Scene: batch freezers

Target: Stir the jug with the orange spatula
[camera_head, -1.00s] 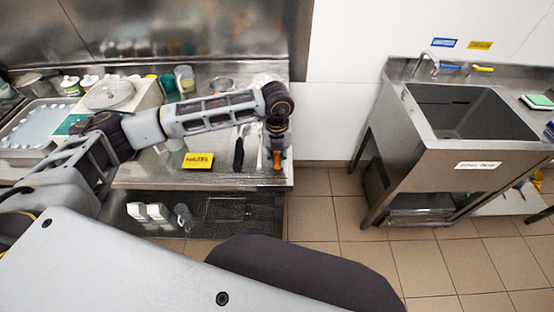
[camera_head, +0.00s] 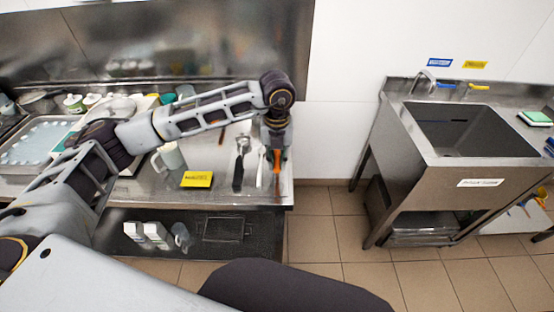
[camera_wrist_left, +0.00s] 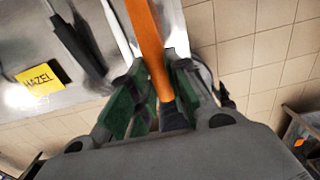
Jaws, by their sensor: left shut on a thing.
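The orange spatula (camera_wrist_left: 148,35) is between the green-padded fingers of my left gripper (camera_wrist_left: 158,88), which is shut on it. In the wrist view it runs up out of the frame, with a dark end by the gripper. In the head view the spatula (camera_head: 277,160) shows as a short orange piece by my left gripper (camera_head: 275,145), over the counter's right end. The pale grey-green jug (camera_head: 172,157) stands upright on the counter, left of the gripper and apart from it, partly behind my forearm. Its contents cannot be made out. My right gripper is out of view.
On the steel counter (camera_head: 222,185) lie a yellow HAZEL label (camera_head: 197,179), a black-handled tool (camera_head: 239,170) and a pale utensil (camera_head: 260,168). A tray (camera_head: 35,143) and several bottles stand left. A sink (camera_head: 460,130) stands right, across a floor gap.

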